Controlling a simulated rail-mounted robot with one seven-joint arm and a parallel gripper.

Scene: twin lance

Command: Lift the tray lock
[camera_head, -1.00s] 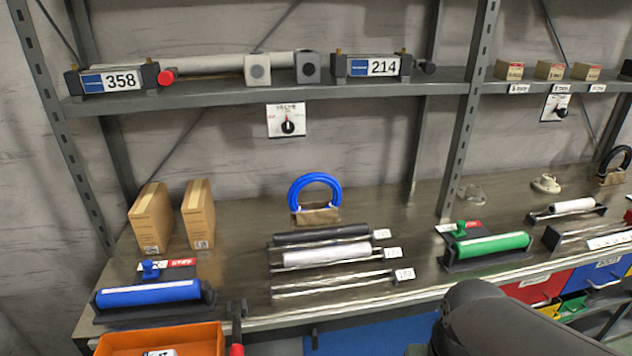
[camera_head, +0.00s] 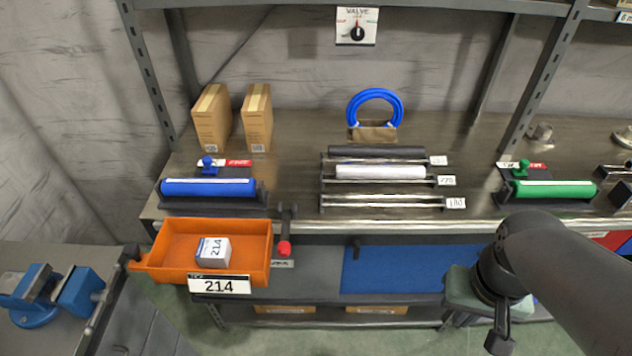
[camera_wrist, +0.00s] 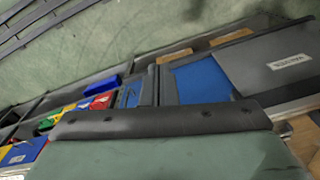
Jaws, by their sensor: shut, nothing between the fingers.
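The orange tray (camera_head: 165,245) sits at the front left of the bench in the head view, with a 214 label on its front. A dark lever with a red knob (camera_head: 284,248), which looks like the tray lock, hangs down just right of the tray. My gripper (camera_head: 499,340) is at the lower right of the head view, well to the right of the lever and touching nothing visible. It is shut and empty. The wrist view shows neither the orange tray nor the lever clearly.
A blue roller (camera_head: 208,187) and a green roller (camera_head: 555,189) rest on the bench, with rods (camera_head: 380,172) between them. A blue vise (camera_head: 50,290) stands at left. A blue panel (camera_head: 405,268) lies below the bench front. Coloured bins (camera_wrist: 75,108) show in the wrist view.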

